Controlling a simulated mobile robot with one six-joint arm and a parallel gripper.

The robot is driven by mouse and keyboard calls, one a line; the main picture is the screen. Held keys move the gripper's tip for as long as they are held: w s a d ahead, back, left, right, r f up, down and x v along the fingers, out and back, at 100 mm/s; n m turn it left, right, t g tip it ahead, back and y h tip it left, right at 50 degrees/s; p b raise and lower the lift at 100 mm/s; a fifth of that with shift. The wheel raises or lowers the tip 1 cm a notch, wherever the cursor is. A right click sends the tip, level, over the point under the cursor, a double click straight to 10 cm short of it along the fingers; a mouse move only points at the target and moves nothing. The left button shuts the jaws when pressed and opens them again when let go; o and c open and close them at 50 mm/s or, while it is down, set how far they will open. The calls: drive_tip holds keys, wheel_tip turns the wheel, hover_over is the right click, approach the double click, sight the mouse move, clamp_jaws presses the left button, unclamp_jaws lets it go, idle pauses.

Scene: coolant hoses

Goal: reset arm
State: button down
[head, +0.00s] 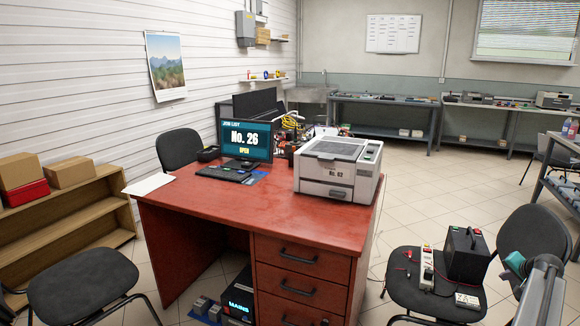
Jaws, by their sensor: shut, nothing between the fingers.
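Part of my arm (542,290) shows at the bottom right corner, as grey links with a dark green cap. It stands in front of a dark chair on the right. My gripper's fingers do not show in the head view. No coolant hose can be made out for certain. A yellow coiled item (291,121) sits among cluttered parts behind the desk, too small to identify.
A red desk (225,215) fills the middle, with a monitor (246,140) reading "No. 26 OPEN" and a printer (338,168). A chair (410,265) on the right holds a black box (466,255) and a power strip (427,268).

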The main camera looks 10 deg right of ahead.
drive_tip(key=w+a+f+n+g+y+p, duration=0.2)
drive_tip(key=a+f, duration=0.6)
drive_tip(key=a, duration=0.7)
drive_tip(key=w+a+f+n+g+y+p, duration=0.1)
drive_tip(key=a+f+n+y, duration=0.1)
drive_tip(key=a+f, duration=0.95)
drive_tip(key=w+a+f+n+g+y+p, duration=0.2)
drive_tip(key=a+f, duration=0.2)
drive_tip(key=a, duration=1.5)
drive_tip(key=s+a+f+n+g+p, duration=0.1)
drive_tip(key=s+a+f, duration=0.15)
drive_tip(key=a, duration=0.45)
drive_tip(key=s+a+f+n+g, duration=0.1)
drive_tip(key=s+a+f+n, duration=0.1)
drive_tip(key=s+a, duration=0.35)
drive_tip(key=s+a+n+g+h+p, duration=0.1)
drive_tip(key=s+a+n+g+p, duration=0.1)
drive_tip(key=s+a, duration=0.7)
drive_tip(key=s+a+f+n+g+p, duration=0.1)
drive_tip(key=s+a+n+g, duration=0.2)
drive_tip(key=s+a, duration=0.7)
drive_tip(key=s+g, duration=0.1)
drive_tip(key=s, duration=0.4)
drive_tip(key=shift+s+f+n+h+p, duration=0.15)
drive_tip(key=shift+f+n+h+p, duration=0.15)
drive_tip(key=shift+n+h+p, duration=0.1)
